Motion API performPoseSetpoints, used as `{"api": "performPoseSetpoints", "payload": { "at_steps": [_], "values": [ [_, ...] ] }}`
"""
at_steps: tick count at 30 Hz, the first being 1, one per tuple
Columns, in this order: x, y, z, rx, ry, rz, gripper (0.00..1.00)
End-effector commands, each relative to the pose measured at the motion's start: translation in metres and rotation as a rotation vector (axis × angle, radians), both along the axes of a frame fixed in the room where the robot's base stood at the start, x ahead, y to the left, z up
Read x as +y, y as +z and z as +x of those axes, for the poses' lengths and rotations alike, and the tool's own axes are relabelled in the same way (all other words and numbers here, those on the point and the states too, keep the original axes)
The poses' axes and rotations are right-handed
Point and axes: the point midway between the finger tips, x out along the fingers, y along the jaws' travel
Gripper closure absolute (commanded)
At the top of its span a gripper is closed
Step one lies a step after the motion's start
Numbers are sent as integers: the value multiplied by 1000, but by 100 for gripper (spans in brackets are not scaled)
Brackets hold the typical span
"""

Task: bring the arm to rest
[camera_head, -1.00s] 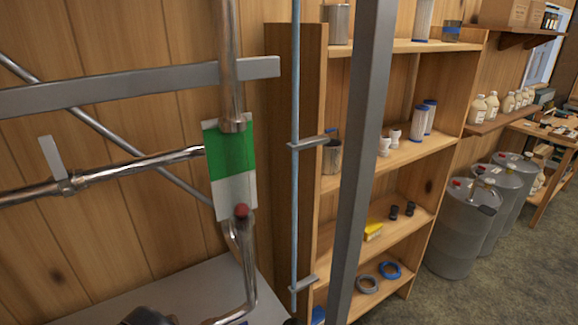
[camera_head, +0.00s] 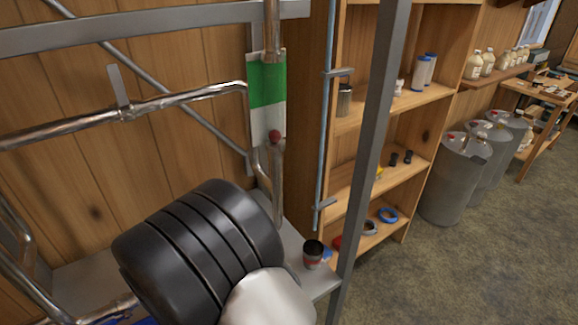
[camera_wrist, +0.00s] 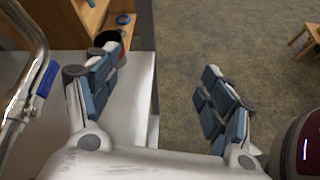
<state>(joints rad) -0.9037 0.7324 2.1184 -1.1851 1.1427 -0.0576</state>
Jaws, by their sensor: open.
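My arm shows in the head view as a large black ribbed part with a white rounded part below it, in front of the pipes and the grey shelf (camera_head: 325,283). My gripper's fingers are not clear in that view. In the wrist view my gripper (camera_wrist: 162,78) is open, its two blue-padded fingers wide apart with nothing between them. Past the gap lie the shelf's edge and the floor.
A dark cup (camera_head: 313,254) stands on the shelf beside a grey upright post (camera_head: 363,165). A blue valve handle (camera_wrist: 48,79) is left of my gripper in the wrist view. Steel drums (camera_head: 452,180) stand at right. The floor (camera_head: 480,270) at lower right is clear.

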Motion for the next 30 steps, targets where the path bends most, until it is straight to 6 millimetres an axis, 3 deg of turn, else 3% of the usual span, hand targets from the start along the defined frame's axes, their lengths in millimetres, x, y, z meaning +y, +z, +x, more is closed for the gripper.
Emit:
{"api": "performPoseSetpoints", "payload": {
  "at_steps": [5, 9, 15, 24, 30],
  "values": [
    [-53, 42, -12, -62, -297, 196, 25],
    [-94, 71, -37, -126, -563, 389, 25],
    [-132, 101, -81, -240, -909, 681, 25],
    [-148, 130, -140, -462, -1327, 1162, 25],
    [-143, 143, -160, -592, -1476, 1421, 25]
  ]
}}
